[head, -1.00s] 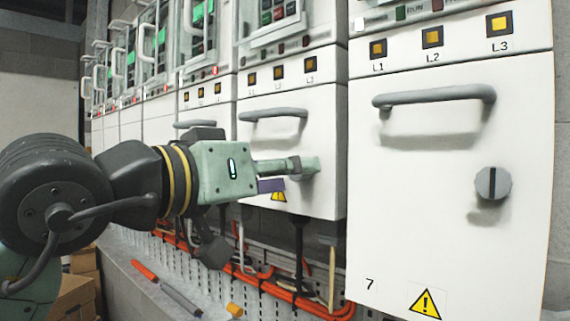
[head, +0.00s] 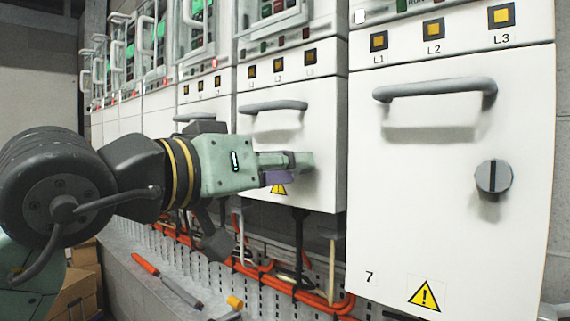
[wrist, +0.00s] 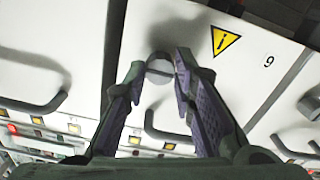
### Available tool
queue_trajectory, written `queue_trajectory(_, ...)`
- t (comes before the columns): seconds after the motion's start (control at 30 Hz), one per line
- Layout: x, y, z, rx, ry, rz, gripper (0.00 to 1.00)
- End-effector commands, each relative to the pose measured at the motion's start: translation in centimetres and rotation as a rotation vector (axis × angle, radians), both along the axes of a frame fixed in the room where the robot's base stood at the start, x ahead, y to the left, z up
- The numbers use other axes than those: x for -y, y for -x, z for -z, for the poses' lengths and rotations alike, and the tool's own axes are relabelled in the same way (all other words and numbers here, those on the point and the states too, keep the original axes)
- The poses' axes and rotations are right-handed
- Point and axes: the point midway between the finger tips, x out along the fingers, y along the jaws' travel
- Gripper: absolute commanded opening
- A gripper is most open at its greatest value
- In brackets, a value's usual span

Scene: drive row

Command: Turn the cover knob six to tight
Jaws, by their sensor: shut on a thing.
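My gripper (head: 300,162) is at the middle white cover (head: 325,115), left of the cover marked 7. In the wrist view my gripper (wrist: 160,68) has its two purple-padded fingers on either side of a round grey slotted knob (wrist: 159,72), shut on it. The number beside this knob is upside down in the wrist view and looks like a 6 (wrist: 268,61). The slot runs roughly across the wrist picture. In the head view the fingers hide this knob.
The cover marked 7 (head: 430,240) has its own slotted knob (head: 493,177) and a bar handle (head: 437,90). A bar handle (head: 273,107) projects above my gripper. Orange cables (head: 310,297) run below. A screwdriver (head: 166,279) lies on the ledge.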

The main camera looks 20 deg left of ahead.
Motion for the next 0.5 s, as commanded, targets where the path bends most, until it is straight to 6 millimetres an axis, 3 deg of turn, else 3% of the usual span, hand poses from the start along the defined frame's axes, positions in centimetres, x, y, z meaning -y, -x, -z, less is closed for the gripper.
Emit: queue_trajectory(0.5,0.03,-0.03,-0.04,0.047,-0.121,0.004,0.0)
